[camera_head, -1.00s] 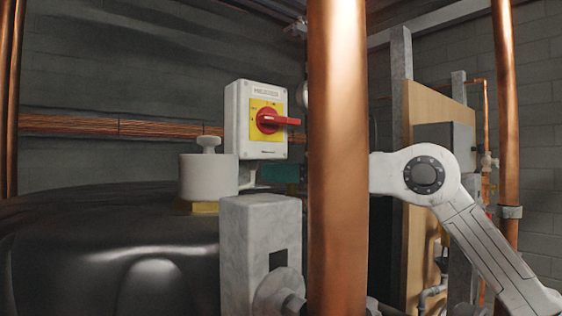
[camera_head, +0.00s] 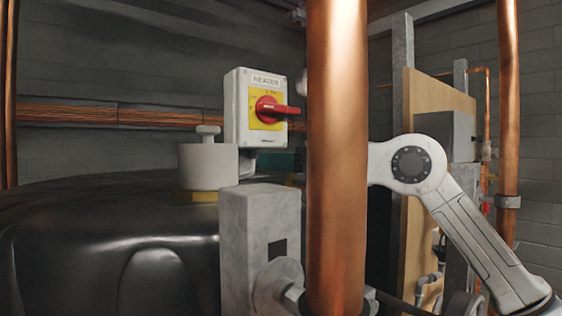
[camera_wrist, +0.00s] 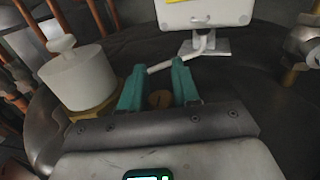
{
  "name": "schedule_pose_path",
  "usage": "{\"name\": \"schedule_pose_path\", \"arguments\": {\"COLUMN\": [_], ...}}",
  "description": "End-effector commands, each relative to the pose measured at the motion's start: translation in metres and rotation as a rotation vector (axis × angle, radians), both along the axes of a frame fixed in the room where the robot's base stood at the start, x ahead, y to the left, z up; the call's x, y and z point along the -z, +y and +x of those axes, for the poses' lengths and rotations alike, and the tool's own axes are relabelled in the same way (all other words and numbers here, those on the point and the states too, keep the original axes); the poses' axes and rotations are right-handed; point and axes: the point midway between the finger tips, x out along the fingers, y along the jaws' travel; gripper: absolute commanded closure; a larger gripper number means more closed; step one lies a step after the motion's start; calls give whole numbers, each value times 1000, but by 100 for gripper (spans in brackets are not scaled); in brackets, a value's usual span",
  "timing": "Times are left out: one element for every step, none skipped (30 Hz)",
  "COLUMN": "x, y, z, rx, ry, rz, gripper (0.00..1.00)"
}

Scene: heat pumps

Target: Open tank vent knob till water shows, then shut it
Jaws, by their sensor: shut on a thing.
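My gripper (camera_wrist: 158,78) has teal fingers and points at the dark tank top. A small round brass piece (camera_wrist: 160,99), seemingly the vent knob, sits between the fingers, and the gripper is shut on it. The fingers hide its sides. In the head view my gripper (camera_head: 277,162) is a teal patch below the switch box, mostly hidden by the grey post and copper pipe. The black tank (camera_head: 100,245) fills the lower left. A white cylinder with a capped stem (camera_head: 208,170) stands upright on a brass base, apart from my fingers. I see no water.
A thick copper pipe (camera_head: 338,150) and a grey post (camera_head: 245,245) stand in front. A wooden board (camera_head: 425,130) is at right.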

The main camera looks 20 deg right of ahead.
Motion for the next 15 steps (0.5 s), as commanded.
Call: {"name": "schedule_pose_path", "arguments": {"x": [0, 0, 1, 1, 2, 3, 3, 4, 4, 4, 3, 3, 2, 1, 1], "y": [0, 0, 0, 0, -1, -1, -1, -1, -1, -1, -1, -2, -2, -2, -2], "z": [0, 0, 0, 0, 0, 0, 0, 0, 0, 1, 0, 1, 1, 1, 1], "rx": [1, 3, 9, 16, 27, 44, 58, 72, 89, 100, 110, 121, 128, 133, 139], "ry": [0, -1, -1, -1, -3, -4, -4, -4, -4, -5, -4, -3, -4, -3, -3], "rz": [0, -1, -2, -2, -4, -5, -5, -5, -4, -5, -4, -3, -2, -1, 0], "gripper": [100, 100, 100, 100, 100, 100, 100, 100, 100, 100, 100, 100, 100, 100, 100]}}
